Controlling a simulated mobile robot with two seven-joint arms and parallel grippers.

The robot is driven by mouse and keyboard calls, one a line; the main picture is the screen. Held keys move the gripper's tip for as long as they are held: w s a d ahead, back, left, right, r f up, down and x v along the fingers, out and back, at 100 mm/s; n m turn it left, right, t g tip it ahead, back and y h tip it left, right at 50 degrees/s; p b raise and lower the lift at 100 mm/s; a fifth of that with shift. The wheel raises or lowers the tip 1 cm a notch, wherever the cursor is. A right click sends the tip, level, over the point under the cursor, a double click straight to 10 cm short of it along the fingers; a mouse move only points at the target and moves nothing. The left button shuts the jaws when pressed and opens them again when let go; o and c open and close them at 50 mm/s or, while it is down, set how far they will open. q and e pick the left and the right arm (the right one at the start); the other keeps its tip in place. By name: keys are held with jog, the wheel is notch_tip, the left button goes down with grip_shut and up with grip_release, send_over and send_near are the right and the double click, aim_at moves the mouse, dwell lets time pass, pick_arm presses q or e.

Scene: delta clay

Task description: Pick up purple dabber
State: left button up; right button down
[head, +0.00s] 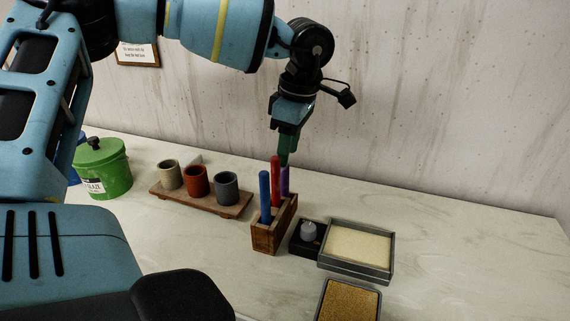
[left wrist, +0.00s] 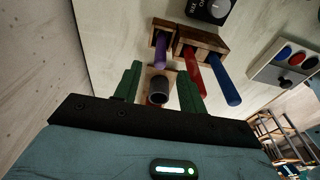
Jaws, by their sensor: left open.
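The purple dabber (head: 285,181) stands upright in a small wooden rack (head: 264,239), partly hidden behind the red dabber (head: 275,171). The blue dabber (head: 265,192) stands at the near end. My left gripper (head: 287,150) hangs just above the purple dabber, with green fingers pointing down. In the left wrist view the fingers (left wrist: 160,80) are apart, and the purple dabber (left wrist: 161,52) shows beyond their tips, toward the upper middle. Nothing is held. The red dabber (left wrist: 192,74) is to its right. My right gripper is not in view.
Left of the rack, a wooden board (head: 222,208) carries three cups, with a green lidded pot (head: 103,168) farther left. The far right of the table is clear.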

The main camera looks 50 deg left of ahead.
pick_arm(q)
send_over(285, 189)
jog(key=f, duration=0.5)
jog(key=shift+w+a, duration=0.3)
jog(key=shift+a, duration=0.05)
jog(key=shift+r, duration=0.1)
grip_shut()
